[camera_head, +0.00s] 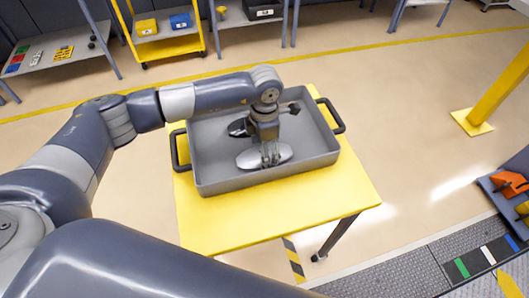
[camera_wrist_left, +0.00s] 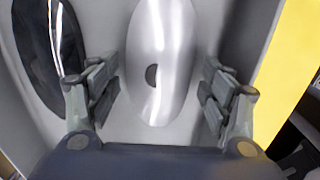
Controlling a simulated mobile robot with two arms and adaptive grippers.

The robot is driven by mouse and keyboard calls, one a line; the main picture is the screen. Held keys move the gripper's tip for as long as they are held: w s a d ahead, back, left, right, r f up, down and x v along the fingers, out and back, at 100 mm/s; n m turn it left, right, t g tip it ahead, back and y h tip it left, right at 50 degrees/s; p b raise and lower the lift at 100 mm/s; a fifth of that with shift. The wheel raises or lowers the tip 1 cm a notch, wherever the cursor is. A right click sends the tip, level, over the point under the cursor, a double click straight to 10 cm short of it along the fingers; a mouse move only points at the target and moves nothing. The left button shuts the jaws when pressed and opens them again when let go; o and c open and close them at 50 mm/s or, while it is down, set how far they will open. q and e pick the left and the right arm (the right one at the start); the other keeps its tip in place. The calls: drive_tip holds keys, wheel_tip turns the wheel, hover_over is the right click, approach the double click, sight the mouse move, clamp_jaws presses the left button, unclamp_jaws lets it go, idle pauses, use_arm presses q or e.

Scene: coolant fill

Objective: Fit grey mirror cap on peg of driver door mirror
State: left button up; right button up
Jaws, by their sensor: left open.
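The grey mirror cap (camera_head: 246,159) is a shiny silver oval lying in a grey tray (camera_head: 255,182). In the left wrist view the cap (camera_wrist_left: 166,50) shows a small dark rounded mark near its middle. My left gripper (camera_head: 268,158) points down into the tray over the cap. In the wrist view its fingers (camera_wrist_left: 160,92) are open, one to each side of the cap, with visible gaps between. A black glossy cap (camera_wrist_left: 52,50) lies to the left; in the head view it (camera_head: 237,128) is farther back. The driver door mirror and its peg are not in view. My right gripper is not in view.
The tray has raised walls and two dark handles (camera_head: 180,150). It stands on a yellow table (camera_head: 345,195) with bare room in front and right. Shelves with bins (camera_head: 146,27) stand at the back. A yellow post (camera_head: 495,90) and orange parts (camera_head: 511,184) are at the right.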

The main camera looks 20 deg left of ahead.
use_arm(q)
drive_tip(key=shift+f, duration=0.15)
drive_tip(key=c, duration=0.8)
drive_tip(key=shift+c, duration=0.2)
